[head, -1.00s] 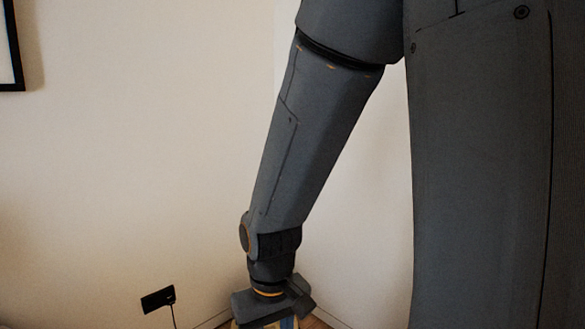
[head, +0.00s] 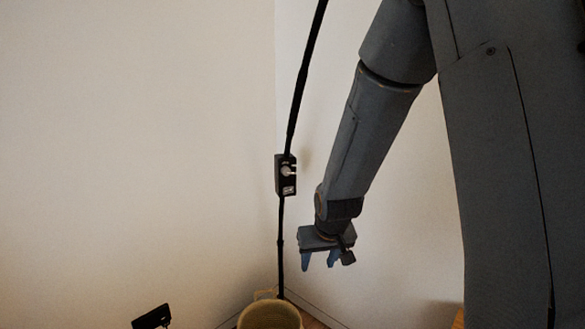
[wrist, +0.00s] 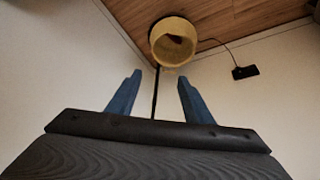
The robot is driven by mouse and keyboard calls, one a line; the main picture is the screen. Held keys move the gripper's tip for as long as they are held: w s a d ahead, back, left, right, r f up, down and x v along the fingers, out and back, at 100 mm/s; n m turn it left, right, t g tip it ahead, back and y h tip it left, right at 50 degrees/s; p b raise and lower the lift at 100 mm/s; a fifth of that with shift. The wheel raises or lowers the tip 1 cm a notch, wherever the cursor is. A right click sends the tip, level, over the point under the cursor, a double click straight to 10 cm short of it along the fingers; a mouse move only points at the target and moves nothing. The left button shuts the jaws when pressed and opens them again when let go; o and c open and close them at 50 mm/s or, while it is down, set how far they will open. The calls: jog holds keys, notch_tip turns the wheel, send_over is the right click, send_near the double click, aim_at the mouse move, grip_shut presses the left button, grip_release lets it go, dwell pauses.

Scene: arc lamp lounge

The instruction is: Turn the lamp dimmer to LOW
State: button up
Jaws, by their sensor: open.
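The lamp dimmer is a small black box with a light knob (head: 287,171) on the black lamp pole (head: 299,90) in the head view. A pale label shows below the knob, but its marks are too small to read. My gripper (head: 318,264) is open and empty, pointing down, to the right of the pole and lower than the dimmer in the picture. Its two blue fingers also show in the wrist view (wrist: 158,82), with the thin dark pole between them in the picture. The dimmer cannot be made out in the wrist view.
A yellowish basket (head: 270,315) stands at the foot of the pole, near the room corner; it also shows in the wrist view (wrist: 173,24). A black wall socket (head: 152,316) with a cord (wrist: 222,43) is on the wall.

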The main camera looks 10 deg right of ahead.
jog(key=w+r+t+p, duration=0.2)
jog(key=w+r+t, duration=0.1)
jog(key=w, duration=0.8)
jog(key=w+r+t+p, duration=0.3)
jog(key=w+t, duration=0.1)
jog(key=w, duration=0.7)
jog(key=t+y+p, duration=0.2)
jog(key=t+p, duration=0.1)
jog(key=t, duration=0.2)
send_near(287, 172)
jog(key=shift+t, duration=0.3)
jog(key=shift+w+a+f+p, duration=0.1)
jog(key=shift+w+a+p, duration=0.2)
jog(key=shift+w, duration=1.15)
jog(key=shift+w+a+f+p, duration=0.1)
jog(key=shift+w+p, duration=0.3)
jog(key=shift+w, duration=1.05)
jog(key=shift+w+a+p, duration=0.15)
jog(key=shift+w+p, duration=0.2)
jog(key=shift+w, duration=1.05)
jog(key=c, duration=1.1)
jog(key=shift+o, duration=0.2)
